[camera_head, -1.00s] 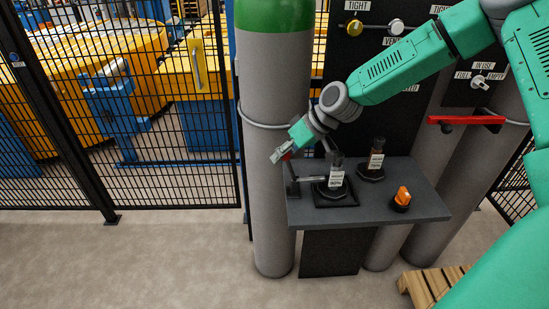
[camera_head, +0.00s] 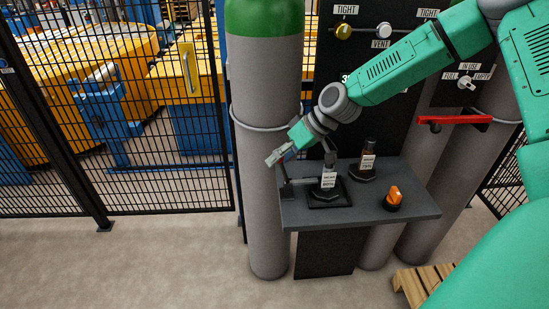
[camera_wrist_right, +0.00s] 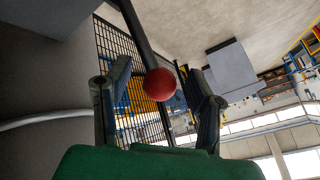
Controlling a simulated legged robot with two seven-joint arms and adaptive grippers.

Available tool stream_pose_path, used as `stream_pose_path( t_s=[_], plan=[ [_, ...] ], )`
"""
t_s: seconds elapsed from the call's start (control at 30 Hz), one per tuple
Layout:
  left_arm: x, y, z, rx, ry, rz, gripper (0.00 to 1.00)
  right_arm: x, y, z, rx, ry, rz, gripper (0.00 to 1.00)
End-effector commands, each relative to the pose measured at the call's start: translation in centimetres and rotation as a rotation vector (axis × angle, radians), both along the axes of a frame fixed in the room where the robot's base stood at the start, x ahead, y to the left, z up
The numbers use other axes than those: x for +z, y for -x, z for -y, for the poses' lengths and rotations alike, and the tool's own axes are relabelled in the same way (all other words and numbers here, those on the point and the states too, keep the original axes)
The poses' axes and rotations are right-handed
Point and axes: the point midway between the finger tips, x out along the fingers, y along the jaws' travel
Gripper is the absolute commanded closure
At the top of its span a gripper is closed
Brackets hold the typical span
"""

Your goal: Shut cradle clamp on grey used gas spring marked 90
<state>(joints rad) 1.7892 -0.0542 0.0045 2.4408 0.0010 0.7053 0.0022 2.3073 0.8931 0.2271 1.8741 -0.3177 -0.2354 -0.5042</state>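A short dark cylinder with a white label (camera_head: 329,180) stands upright in a black cradle (camera_head: 341,198) on the grey table. The label is too small to read. A clamp (camera_head: 286,190) stands at the table's left edge, its arm pointing towards that cylinder. My right gripper (camera_head: 275,157) is above the clamp, at the upper end of its lever. In the right wrist view, the lever's red ball knob (camera_wrist_right: 160,84) sits between my right gripper's open fingers (camera_wrist_right: 160,88), with a gap on each side. My left gripper is not in view.
A second labelled cylinder (camera_head: 367,160) stands behind on the grey table (camera_head: 415,205), and an orange switch (camera_head: 393,196) is at its right. A tall grey gas cylinder (camera_head: 265,90) stands left of the table. A mesh fence (camera_head: 150,150) is behind.

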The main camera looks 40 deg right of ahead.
Motion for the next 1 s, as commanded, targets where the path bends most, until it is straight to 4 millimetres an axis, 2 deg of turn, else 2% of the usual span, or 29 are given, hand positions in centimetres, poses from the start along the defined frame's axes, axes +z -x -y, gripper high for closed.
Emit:
stream_pose_path(
  t_s=[0.23, 0.37, 1.0],
  plan=[
    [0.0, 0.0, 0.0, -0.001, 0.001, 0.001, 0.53, -0.2, -0.7, -0.3, 0.0, 0.003, -0.002, 0.52],
    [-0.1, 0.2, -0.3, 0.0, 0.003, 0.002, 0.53, 0.5, -0.3, -0.1, -0.001, 0.006, 0.0, 0.52],
    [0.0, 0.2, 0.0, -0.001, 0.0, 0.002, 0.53, 7.8, 4.1, 5.2, -0.003, -0.002, 0.007, 0.52]
  ],
)
